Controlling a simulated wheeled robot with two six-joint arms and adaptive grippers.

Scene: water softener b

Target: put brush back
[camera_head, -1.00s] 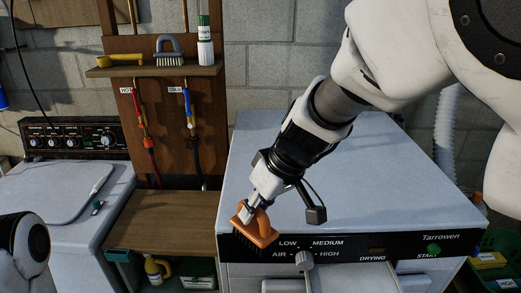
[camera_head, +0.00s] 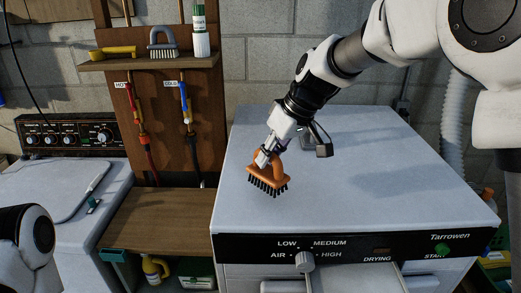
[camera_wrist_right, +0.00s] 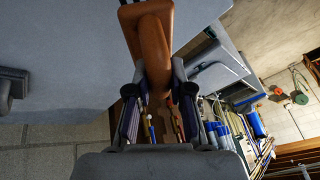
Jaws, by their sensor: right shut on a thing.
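The orange brush (camera_head: 268,178) has dark bristles pointing down and is slightly tilted. My right gripper (camera_head: 265,157) is shut on its handle, over the left part of the white dryer top (camera_head: 370,180). I cannot tell whether the bristles touch the top. In the right wrist view the orange handle (camera_wrist_right: 155,45) sits between the fingers (camera_wrist_right: 160,95); its bristles are hidden. A grey brush (camera_head: 163,45) stands on the wooden wall shelf (camera_head: 150,63), between a yellow-handled tool (camera_head: 113,52) and a white bottle with a green label (camera_head: 200,32). My left gripper is out of view.
A dark grey object (camera_wrist_right: 10,88) shows at the left of the right wrist view. The low wooden bench (camera_head: 150,215) between the machines is clear. Hoses hang under the shelf.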

